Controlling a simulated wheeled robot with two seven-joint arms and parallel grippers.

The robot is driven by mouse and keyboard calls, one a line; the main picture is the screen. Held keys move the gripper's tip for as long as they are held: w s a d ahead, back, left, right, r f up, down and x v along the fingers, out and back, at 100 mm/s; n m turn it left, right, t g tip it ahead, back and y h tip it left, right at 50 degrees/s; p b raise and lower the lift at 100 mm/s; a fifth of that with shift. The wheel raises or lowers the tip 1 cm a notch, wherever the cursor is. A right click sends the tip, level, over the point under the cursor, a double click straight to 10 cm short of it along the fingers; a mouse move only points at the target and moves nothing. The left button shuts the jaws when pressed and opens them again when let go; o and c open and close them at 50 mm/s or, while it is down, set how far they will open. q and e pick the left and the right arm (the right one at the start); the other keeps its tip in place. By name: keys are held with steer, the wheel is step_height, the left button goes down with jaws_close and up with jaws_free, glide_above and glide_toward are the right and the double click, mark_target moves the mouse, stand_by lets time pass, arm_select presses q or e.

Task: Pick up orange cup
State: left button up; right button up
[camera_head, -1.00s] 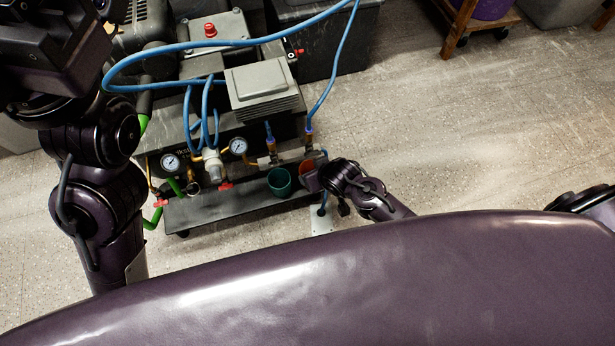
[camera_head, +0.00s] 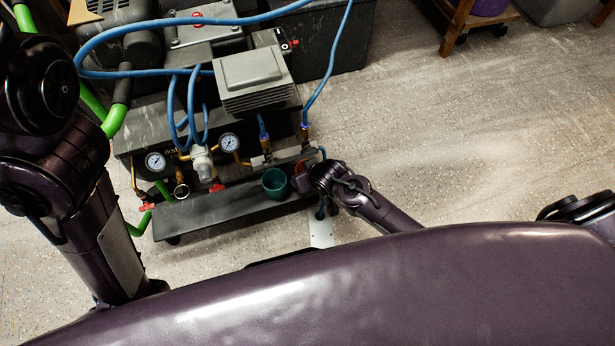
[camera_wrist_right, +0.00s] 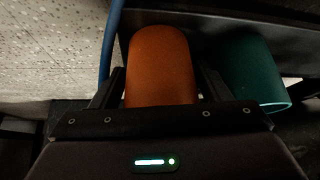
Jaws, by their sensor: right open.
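The orange cup (camera_wrist_right: 160,62) stands out in the right wrist view, between the two fingers of my right gripper (camera_wrist_right: 163,88). The fingers are open, one on each side of the cup; I cannot tell whether either touches it.
A teal cup (camera_head: 275,183) stands close beside the gripper on the shelf; it also shows in the right wrist view (camera_wrist_right: 252,72). A blue hose (camera_head: 328,72) runs down behind the gripper. Gauges and valves are behind the shelf. Open floor lies to the right.

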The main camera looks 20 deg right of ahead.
steer(key=shift+c, duration=0.4)
steer(key=c, duration=0.6)
steer(key=shift+c, duration=0.2)
steer(key=shift+r, duration=0.1)
